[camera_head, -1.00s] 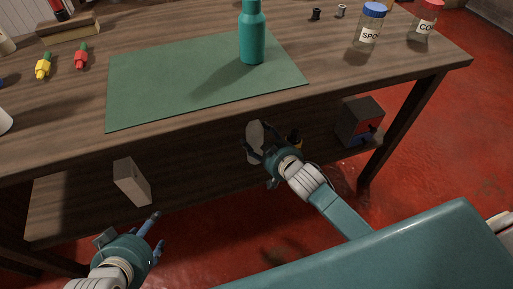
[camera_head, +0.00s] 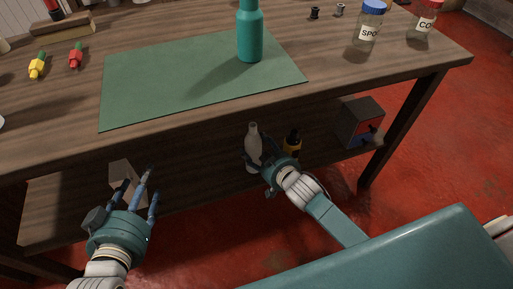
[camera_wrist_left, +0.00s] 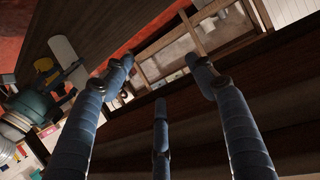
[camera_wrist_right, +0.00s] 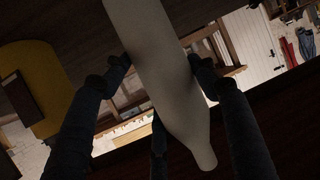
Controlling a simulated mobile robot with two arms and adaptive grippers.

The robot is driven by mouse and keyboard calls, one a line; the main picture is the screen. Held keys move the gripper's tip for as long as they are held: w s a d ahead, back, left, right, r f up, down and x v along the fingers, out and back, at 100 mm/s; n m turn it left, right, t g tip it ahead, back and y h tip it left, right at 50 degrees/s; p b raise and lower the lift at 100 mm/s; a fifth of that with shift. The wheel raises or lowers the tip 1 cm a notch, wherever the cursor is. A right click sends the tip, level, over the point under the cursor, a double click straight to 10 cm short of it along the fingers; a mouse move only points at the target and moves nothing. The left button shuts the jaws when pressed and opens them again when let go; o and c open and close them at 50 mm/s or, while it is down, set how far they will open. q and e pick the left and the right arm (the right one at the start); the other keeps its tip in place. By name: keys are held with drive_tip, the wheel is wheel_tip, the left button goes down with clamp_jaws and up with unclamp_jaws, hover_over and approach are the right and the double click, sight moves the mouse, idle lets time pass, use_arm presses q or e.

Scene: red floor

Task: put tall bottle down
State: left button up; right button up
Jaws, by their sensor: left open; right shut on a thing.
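A tall pale bottle (camera_head: 253,143) is in my right gripper (camera_head: 256,160), in front of the lower shelf and below the tabletop edge. It looks roughly upright with its neck at the top. I cannot tell whether its base touches the shelf. In the right wrist view the pale bottle (camera_wrist_right: 160,65) runs between the fingers, which are closed around it. My left gripper (camera_head: 137,180) is open and empty at the lower left, its fingers pointing up near a box on the shelf. A teal bottle (camera_head: 250,35) stands upright on the green mat (camera_head: 150,95).
The lower shelf (camera_head: 75,205) holds a pale box (camera_head: 122,172), a dark bottle with a yellow label (camera_head: 292,143) close to my right gripper, and a grey box (camera_head: 361,120) at right. Jars (camera_head: 369,25) stand on the tabletop (camera_head: 400,70). Open shelf room lies between the pale box and pale bottle.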

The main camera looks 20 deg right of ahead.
sight(260, 151)
drive_tip(key=o, duration=1.2)
drive_tip(key=shift+c, duration=0.2)
drive_tip(key=shift+s, duration=0.1)
drive_tip(key=p+v, duration=0.2)
drive_tip(key=v, duration=0.3)
drive_tip(key=shift+s+r, duration=0.2)
drive_tip(key=shift+s, duration=0.1)
use_arm(q)
drive_tip(key=s+a+f+g+y, duration=0.1)
drive_tip(key=s+a+f+g, duration=0.2)
drive_tip(key=s+f, duration=0.3)
drive_tip(key=s+a+f+g+y+p, duration=0.1)
drive_tip(key=s+a+f+g, duration=0.2)
drive_tip(key=s+f+g, duration=0.3)
drive_tip(key=s, duration=0.5)
drive_tip(key=shift+n+g+y+p, duration=0.3)
use_arm(e)
drive_tip(key=s+d+r+g+h, duration=0.1)
drive_tip(key=s+g, duration=0.8)
drive_tip(key=s, duration=1.6)
drive_tip(key=shift+s+d+g+h, duration=0.3)
drive_tip(key=shift+s+d+h, duration=0.1)
drive_tip(key=shift+h, duration=0.3)
